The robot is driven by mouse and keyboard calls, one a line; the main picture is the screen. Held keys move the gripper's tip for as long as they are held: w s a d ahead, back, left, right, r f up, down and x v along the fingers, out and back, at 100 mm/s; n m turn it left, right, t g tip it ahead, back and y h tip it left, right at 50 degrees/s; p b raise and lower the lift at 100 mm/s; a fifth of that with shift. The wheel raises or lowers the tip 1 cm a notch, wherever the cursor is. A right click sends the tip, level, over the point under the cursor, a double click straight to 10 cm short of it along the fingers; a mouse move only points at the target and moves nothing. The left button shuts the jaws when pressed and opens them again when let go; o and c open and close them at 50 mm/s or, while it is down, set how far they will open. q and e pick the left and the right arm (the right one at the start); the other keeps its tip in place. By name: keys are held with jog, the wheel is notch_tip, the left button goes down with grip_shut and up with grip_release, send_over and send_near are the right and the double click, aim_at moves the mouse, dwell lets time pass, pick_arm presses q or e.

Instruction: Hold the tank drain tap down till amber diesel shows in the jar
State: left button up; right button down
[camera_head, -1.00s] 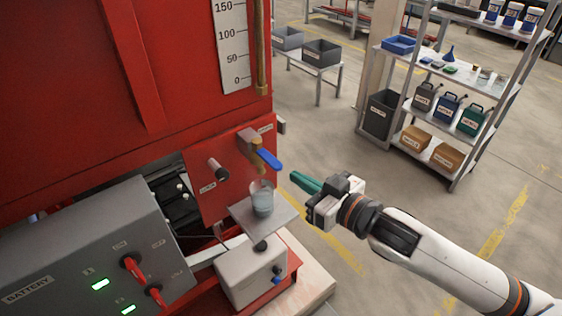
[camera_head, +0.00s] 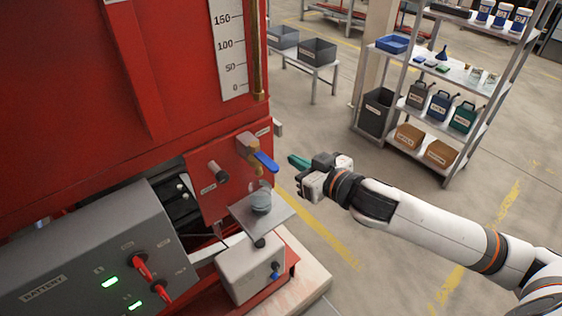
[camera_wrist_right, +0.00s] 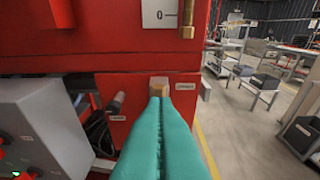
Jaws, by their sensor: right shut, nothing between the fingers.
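The tank drain tap (camera_head: 249,148) is a brass fitting on a red plate, with a blue lever (camera_head: 267,162) pointing right and slightly down. A clear jar (camera_head: 260,198) stands upright on a small grey shelf (camera_head: 272,221) below the tap. Its contents look pale bluish-grey; I see no amber in it. My right gripper (camera_head: 292,159) has teal fingers, shut and empty, just right of the lever and seemingly apart from it. In the right wrist view the shut fingers (camera_wrist_right: 160,112) point at the brass tap (camera_wrist_right: 159,87) and hide the lever and jar. My left gripper is not in view.
A grey battery box (camera_head: 95,255) with red switches and green lights stands at the lower left. A white box (camera_head: 248,268) sits under the jar shelf. A dark knob (camera_head: 218,171) sticks out left of the tap.

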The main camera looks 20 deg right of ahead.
aim_at(267, 162)
jog(key=w+a+f+p, duration=0.2)
jog(key=w+f, duration=0.3)
jog(key=shift+w+f+p, duration=0.3)
jog(key=shift+w, duration=0.05)
jog(key=shift+a, duration=0.1)
